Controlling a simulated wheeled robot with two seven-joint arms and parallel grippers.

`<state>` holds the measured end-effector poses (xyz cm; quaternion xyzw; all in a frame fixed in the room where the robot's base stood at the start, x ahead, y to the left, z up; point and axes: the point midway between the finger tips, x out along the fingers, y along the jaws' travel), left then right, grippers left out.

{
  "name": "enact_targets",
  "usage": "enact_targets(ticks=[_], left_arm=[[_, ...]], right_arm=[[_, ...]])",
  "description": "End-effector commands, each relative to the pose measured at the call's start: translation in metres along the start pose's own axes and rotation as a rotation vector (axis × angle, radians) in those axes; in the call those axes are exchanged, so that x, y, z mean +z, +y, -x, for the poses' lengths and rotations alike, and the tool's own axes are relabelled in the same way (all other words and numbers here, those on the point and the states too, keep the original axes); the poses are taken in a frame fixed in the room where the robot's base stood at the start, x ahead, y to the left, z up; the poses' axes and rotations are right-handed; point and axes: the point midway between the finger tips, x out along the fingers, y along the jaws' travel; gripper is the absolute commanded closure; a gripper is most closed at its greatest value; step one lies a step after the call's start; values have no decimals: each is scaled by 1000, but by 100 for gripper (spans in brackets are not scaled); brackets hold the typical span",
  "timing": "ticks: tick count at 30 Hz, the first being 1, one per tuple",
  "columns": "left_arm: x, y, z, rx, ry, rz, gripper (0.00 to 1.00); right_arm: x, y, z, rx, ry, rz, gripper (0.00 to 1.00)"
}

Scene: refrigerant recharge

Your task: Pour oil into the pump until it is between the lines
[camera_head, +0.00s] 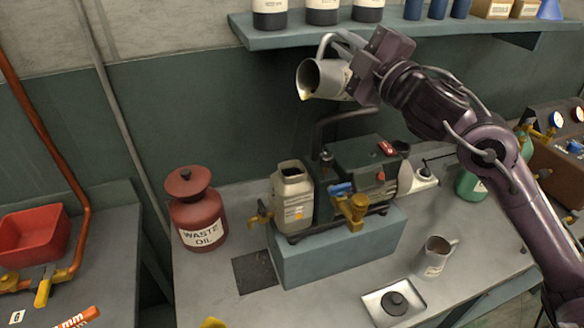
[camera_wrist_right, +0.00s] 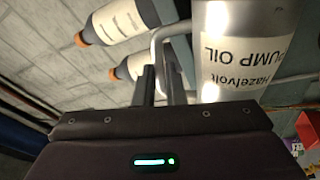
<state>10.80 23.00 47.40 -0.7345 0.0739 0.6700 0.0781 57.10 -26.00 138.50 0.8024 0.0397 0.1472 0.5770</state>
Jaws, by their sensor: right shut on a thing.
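A grey metal oil jug (camera_head: 329,80) hangs tilted in the air, mouth to the left with a yellowish tint at its lip. No oil stream shows. My right gripper (camera_head: 347,60) is shut on its handle. In the right wrist view the gripper (camera_wrist_right: 160,85) is on the handle, beside the jug (camera_wrist_right: 240,25) labelled "PUMP OIL". The dark pump (camera_head: 345,172) stands below on a blue-grey block, with a cream reservoir (camera_head: 292,188), open on top, at its left. The mouth is above the reservoir. The lines and oil level are too small to read. My left gripper is out of view.
A red waste oil can (camera_head: 198,215) stands left of the pump. A second metal jug (camera_head: 436,258) and a tray (camera_head: 376,316) with a black cap are at front right. A shelf (camera_head: 400,38) with bottles runs behind the raised jug.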

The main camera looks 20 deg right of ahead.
Motion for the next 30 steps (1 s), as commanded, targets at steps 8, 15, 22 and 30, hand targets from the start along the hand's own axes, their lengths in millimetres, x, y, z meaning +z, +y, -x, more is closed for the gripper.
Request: enact_targets(ticks=[8, 15, 22, 30], left_arm=[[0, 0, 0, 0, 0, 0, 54], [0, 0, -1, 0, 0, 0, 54], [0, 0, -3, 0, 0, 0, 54], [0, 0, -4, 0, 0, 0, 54]], right_arm=[[2, 2, 0, 4, 2, 7, 100], [0, 1, 0, 4, 4, 15, 100], [-4, 0, 0, 5, 6, 24, 100], [-5, -1, 0, 4, 8, 34, 100]])
